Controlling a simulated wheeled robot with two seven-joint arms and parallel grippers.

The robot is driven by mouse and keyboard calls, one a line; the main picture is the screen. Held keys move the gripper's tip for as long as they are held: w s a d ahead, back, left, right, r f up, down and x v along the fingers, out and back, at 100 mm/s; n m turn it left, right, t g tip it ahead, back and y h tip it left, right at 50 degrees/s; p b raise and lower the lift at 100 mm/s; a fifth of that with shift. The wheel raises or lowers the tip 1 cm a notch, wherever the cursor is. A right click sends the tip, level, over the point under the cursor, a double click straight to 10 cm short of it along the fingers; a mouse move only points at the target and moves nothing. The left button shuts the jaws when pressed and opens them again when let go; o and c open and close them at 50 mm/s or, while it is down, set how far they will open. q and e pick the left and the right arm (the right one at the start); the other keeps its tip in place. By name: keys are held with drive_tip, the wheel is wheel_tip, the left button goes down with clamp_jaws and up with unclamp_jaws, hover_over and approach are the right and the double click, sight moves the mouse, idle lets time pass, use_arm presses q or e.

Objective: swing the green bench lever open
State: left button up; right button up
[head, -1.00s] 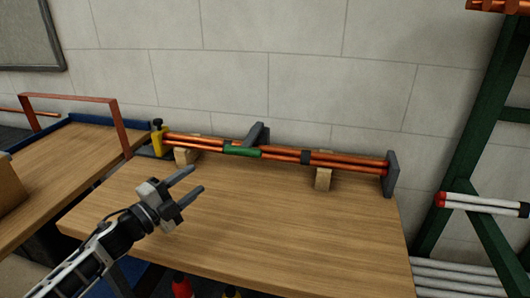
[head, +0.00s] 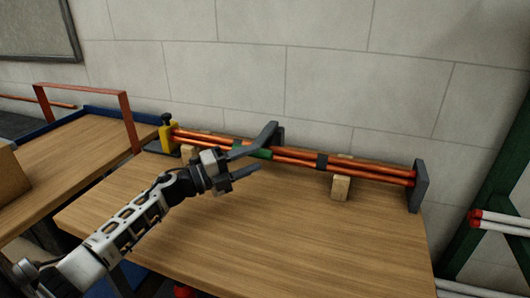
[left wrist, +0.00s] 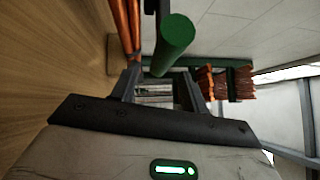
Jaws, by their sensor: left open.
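The green lever (head: 262,153) is a short green cylinder lying along the copper pipes at the middle of the bench. In the left wrist view its round green end (left wrist: 177,36) looms large, just beyond and above the fingers. My left gripper (head: 253,159) is open and empty, close beside the lever on its left and front side. In the left wrist view the two fingers (left wrist: 160,92) stand apart with nothing between them. Whether a finger touches the lever I cannot tell. The upper finger partly overlaps the grey bracket (head: 274,133) behind the lever. My right gripper is not in view.
Copper pipes (head: 365,171) run along the bench (head: 270,230) on wooden blocks (head: 341,188), between a yellow clamp (head: 168,135) and a grey end plate (head: 420,187). The bench front is clear. A red-brown frame (head: 128,118) stands at left, a green rack (head: 490,220) at right.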

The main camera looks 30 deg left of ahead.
sight(258, 157)
use_arm(q)
drive_tip(key=x, duration=0.3)
drive_tip(key=shift+w+d+r, duration=0.1)
drive_tip(key=shift+w+d, duration=0.1)
drive_tip(key=shift+w, duration=0.15)
drive_tip(key=shift+w+d, duration=0.2)
drive_tip(key=shift+w, duration=0.1)
drive_tip(key=shift+c, duration=0.4)
